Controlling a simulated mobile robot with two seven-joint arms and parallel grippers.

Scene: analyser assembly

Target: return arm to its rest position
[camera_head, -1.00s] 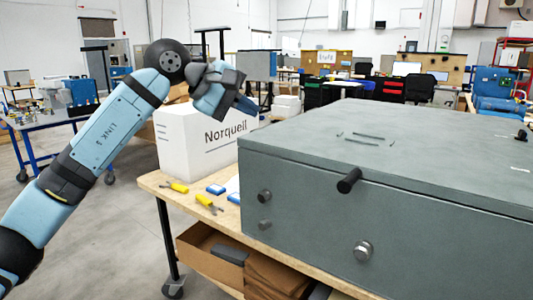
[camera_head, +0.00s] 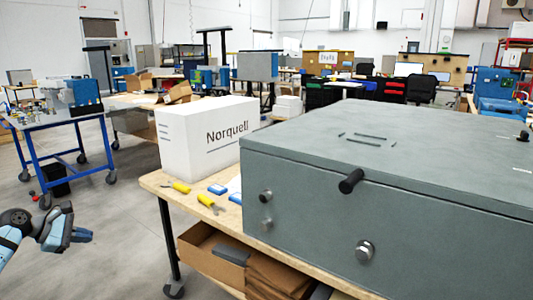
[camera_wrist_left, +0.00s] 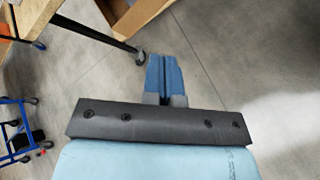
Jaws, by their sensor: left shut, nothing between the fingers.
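My left gripper (camera_head: 82,235) is at the lower left of the head view, low over the floor and left of the workbench. Its blue fingers are together, with nothing between them. In the left wrist view the fingers (camera_wrist_left: 164,75) lie side by side against the bare grey floor. Only the end of my left arm (camera_head: 14,232) shows at the left edge of the head view. My right gripper is not in either view.
The wooden workbench (camera_head: 152,184) carries a large grey metal case (camera_head: 400,215), a white Norquell box (camera_head: 185,150) and yellow-handled tools (camera_head: 205,200). A blue wheeled table (camera_head: 65,119) stands at the left. Floor between them is clear.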

